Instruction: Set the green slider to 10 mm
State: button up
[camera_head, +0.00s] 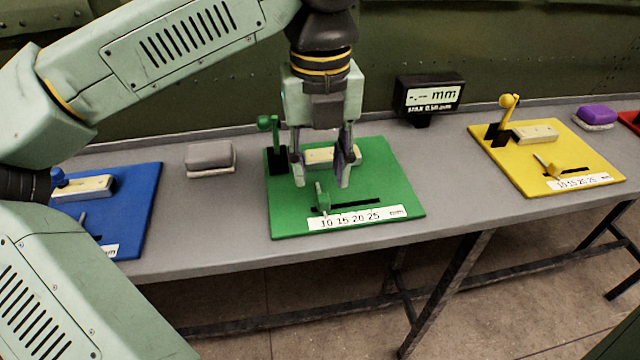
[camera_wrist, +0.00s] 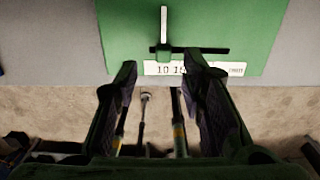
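The green slider (camera_head: 321,198) is a small upright handle near the left end of a dark slot on the green board (camera_head: 395,190). A white scale strip (camera_head: 358,217) reading 10 15 20 25 lies below the slot. In the wrist view the slider (camera_wrist: 164,28) stands about above the 10 mark; the exact reading cannot be told. My gripper (camera_head: 322,182) is open and empty, hanging over the green board behind the slider. In the wrist view my gripper (camera_wrist: 162,68) has its fingertips apart, and part of the scale is hidden by the right finger.
A green lever (camera_head: 268,125) and a pale block (camera_head: 320,157) are on the green board. Beside it are a grey sponge-like block (camera_head: 209,157), a blue board (camera_head: 140,200) and a yellow board (camera_head: 590,150).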

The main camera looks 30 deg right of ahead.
aim_at(320, 197)
notch_tip(320, 197, up, 7)
jog(key=shift+f, duration=0.2)
dwell(0.5)
